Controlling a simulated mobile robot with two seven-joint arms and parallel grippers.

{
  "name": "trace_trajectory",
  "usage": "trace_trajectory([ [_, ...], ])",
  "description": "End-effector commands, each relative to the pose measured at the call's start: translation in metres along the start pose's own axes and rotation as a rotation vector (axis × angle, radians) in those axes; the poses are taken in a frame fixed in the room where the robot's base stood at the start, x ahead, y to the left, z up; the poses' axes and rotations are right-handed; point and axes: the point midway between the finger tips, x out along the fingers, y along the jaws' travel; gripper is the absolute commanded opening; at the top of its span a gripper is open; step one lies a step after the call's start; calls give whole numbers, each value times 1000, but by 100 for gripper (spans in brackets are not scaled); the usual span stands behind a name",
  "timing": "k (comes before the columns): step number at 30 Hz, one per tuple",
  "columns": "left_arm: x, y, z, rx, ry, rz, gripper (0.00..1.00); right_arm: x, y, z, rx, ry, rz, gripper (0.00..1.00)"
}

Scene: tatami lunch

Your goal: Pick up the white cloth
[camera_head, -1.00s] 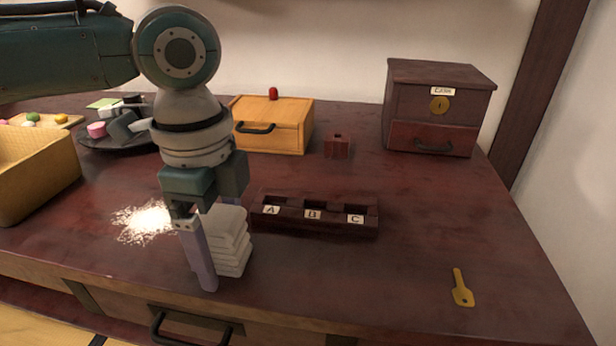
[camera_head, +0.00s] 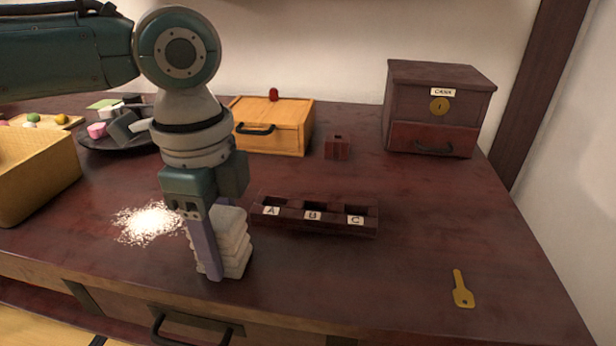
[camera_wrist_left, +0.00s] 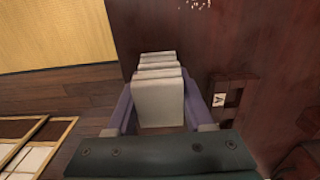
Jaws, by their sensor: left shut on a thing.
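The white cloth (camera_head: 234,243) is a folded, layered stack near the front edge of the dark red table. My left gripper (camera_head: 222,262) points down over it and is shut on it, with one finger in front of the cloth and the other mostly hidden behind. In the left wrist view the cloth (camera_wrist_left: 160,98) sits between the two purple fingers (camera_wrist_left: 160,105). I cannot tell whether the cloth is clear of the table. My right gripper is not in view.
A slotted block marked A, B, C (camera_head: 314,216) stands just right of the cloth. White grains (camera_head: 147,222) lie to its left, beside a yellow basket (camera_head: 35,172). A brass key (camera_head: 462,289) lies at the right. A wooden box (camera_head: 271,126) and a cash box (camera_head: 440,107) stand behind.

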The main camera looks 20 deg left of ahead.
Motion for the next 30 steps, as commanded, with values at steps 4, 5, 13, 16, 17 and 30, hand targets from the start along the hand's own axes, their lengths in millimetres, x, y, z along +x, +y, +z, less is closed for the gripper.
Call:
trace_trajectory([
  [4, -7, 0, 0, 0, 1, -1, 0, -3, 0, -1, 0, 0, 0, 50],
  [5, -10, 0, 0, 0, 1, -1, 0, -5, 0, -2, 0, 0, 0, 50],
  [13, -79, -2, 0, 0, 2, -6, 0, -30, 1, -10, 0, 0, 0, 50],
  [16, -110, -2, 0, 1, 3, -6, 0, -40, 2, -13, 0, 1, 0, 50],
  [17, -119, -2, -1, 1, 3, -5, 0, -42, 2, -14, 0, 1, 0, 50],
  [30, -198, -1, 0, -1, 2, -1, 0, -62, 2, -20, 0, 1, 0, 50],
])
